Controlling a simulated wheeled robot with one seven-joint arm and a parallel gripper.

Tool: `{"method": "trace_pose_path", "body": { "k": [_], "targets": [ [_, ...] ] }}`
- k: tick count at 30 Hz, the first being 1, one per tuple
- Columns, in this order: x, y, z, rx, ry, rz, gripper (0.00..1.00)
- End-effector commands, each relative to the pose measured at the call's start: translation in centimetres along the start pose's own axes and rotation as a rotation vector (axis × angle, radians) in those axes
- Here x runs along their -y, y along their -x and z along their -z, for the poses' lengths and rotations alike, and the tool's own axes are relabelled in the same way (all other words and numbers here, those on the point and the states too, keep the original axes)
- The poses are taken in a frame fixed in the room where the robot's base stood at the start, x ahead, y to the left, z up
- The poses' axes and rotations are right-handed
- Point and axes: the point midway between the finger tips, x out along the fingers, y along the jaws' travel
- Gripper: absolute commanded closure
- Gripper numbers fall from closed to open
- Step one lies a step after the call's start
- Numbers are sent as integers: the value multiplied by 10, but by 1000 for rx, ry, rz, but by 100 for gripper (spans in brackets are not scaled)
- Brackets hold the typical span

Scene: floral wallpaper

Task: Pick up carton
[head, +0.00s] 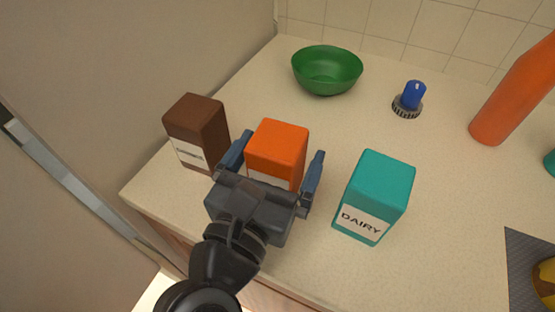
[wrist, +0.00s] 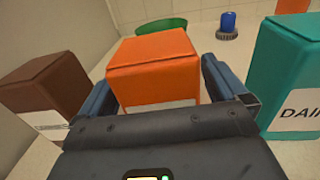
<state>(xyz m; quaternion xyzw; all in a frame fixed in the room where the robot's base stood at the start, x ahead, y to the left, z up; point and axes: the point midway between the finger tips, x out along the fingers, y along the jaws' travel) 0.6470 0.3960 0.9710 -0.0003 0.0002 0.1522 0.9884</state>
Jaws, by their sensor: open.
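Three cartons stand upright on the counter: a brown one (head: 197,132) at left, an orange one (head: 278,146) in the middle and a teal one marked DAIRY (head: 375,195) at right. My gripper (head: 282,160) is open, with one finger on each side of the orange carton. In the wrist view the orange carton (wrist: 156,68) sits between the fingers (wrist: 155,85), with small gaps visible. The brown carton (wrist: 45,95) is just outside the left finger and the teal carton (wrist: 292,75) outside the right. My gripper body hides the orange carton's lower front.
A green bowl (head: 327,72) stands behind the cartons. A blue-handled brush (head: 410,99) and an orange bottle (head: 510,95) stand to the right. A dark mat (head: 522,262) lies at the lower right. The beige counter (head: 450,190) is clear right of the teal carton.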

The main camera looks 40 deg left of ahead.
Motion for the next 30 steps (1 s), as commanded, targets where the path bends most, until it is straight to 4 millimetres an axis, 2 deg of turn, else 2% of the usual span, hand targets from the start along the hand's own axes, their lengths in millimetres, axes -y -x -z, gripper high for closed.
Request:
{"method": "trace_pose_path", "body": {
  "k": [5,26,30],
  "targets": [
    [0,0,0,0,0,0,1],
    [0,0,0,0,0,1,68],
    [0,0,-1,2,0,1,69]
  ]
}}
